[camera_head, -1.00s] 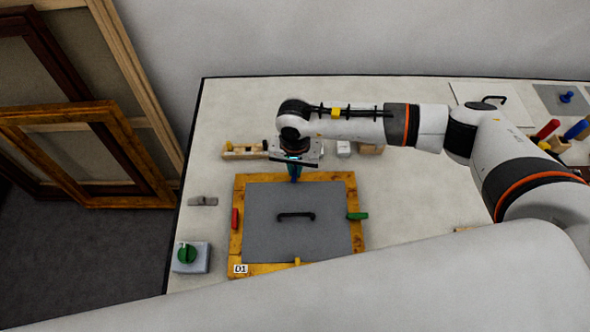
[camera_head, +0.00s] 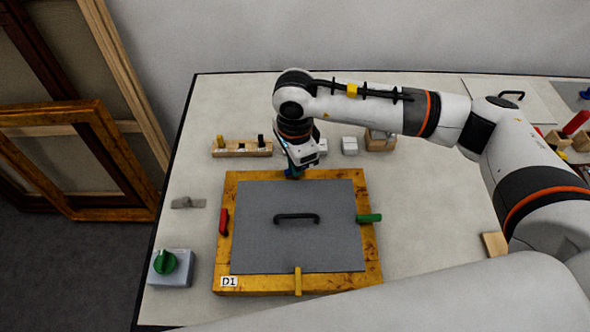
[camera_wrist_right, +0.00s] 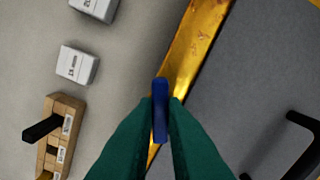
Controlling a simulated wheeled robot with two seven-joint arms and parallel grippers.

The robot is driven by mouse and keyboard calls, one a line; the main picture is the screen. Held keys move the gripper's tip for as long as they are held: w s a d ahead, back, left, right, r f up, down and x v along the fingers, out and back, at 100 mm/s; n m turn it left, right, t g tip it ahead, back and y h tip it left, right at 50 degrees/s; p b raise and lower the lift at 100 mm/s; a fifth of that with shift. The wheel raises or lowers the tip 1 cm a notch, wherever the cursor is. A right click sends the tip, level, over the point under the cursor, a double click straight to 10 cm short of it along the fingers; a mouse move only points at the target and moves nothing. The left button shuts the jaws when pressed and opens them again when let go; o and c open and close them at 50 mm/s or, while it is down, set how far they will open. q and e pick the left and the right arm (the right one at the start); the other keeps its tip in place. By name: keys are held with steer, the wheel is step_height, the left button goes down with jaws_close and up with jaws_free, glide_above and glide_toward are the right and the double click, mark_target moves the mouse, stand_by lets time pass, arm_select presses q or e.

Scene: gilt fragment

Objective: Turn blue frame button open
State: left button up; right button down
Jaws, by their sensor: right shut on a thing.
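The gilt wooden frame (camera_head: 373,260) lies flat on the table around a grey panel (camera_head: 255,250) with a black handle (camera_head: 297,217). My right gripper (camera_head: 292,174) is at the frame's far rail, shut on the blue button. In the right wrist view the blue button (camera_wrist_right: 160,108) sits between the two dark green fingers (camera_wrist_right: 160,135), slanted at a small angle to the gilt rail. In the head view the gripper mostly hides it. The red button (camera_head: 223,221) lies along the left rail. The green (camera_head: 369,218) and yellow (camera_head: 297,281) buttons lie across their rails. My left gripper is out of view.
A wooden block with pegs (camera_head: 241,148) and small white blocks (camera_head: 349,145) stand behind the frame. A grey box with a green knob (camera_head: 165,264) is at front left, a small metal piece (camera_head: 187,203) behind it. Gilt and dark frames (camera_head: 105,135) lean at left.

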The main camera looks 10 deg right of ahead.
steer(key=m+b, duration=0.2)
steer(key=m, duration=0.1)
steer(key=shift+f+b, duration=0.15)
steer(key=shift+b, duration=0.25)
steer(key=shift+m+b, duration=0.65)
steer(key=shift+m, duration=0.15)
steer(key=c, duration=1.5)
jaws_free()
steer(key=shift+r, duration=0.2)
step_height(320, 180, up, 12)
steer(key=shift+b, duration=0.8)
